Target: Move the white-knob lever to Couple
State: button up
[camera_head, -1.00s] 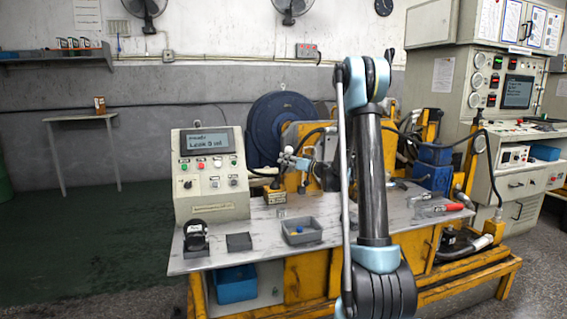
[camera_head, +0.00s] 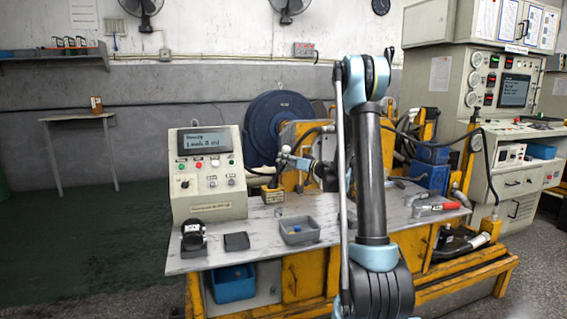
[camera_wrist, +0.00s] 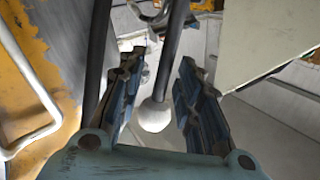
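The white knob (camera_wrist: 155,115) sits at the end of a dark lever rod (camera_wrist: 176,45) in the wrist view. My gripper (camera_wrist: 158,82) is open, with one finger on each side of the knob and rod. Gaps show between the fingers and the knob, so I see no grip on it. In the head view the small white knob (camera_head: 286,149) is left of my gripper (camera_head: 298,162), near the yellow machine's front. The gripper is small and partly hidden by my arm there. The Couple marking cannot be read.
A control box (camera_head: 208,172) with a screen stands at the bench's left. A grey tray (camera_head: 299,238) holds small blue and yellow parts. A red-handled tool (camera_head: 437,206) lies at right. In the wrist view a dark bar (camera_wrist: 97,55) runs close to the left finger.

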jog(key=v, duration=1.1)
jog(key=shift+f, duration=0.1)
jog(key=s+a+f+m+g+h, duration=0.1)
jog(key=s+g+h, duration=0.2)
jog(key=s, duration=0.8)
jog(key=s+a+f+m+g+h, duration=0.1)
jog(key=s+f+g+h, duration=0.15)
jog(key=s, duration=0.85)
jog(key=s+d+f+m+g+h, duration=0.1)
jog(key=s+d+f+h, duration=0.2)
jog(key=s, duration=0.5)
jog(key=s+d+f+m+g+h, duration=0.1)
jog(key=s+d+f+m+h, duration=0.1)
jog(key=s+d, duration=0.4)
jog(key=s+d+f+m+g+h, duration=0.1)
jog(key=s+d+f+h, duration=0.3)
jog(key=s, duration=0.7)
jog(key=shift+s+d+f+m, duration=0.25)
jog(key=shift+d+f+m, duration=0.05)
jog(key=shift+f, duration=0.3)
jog(key=shift+g, duration=0.25)
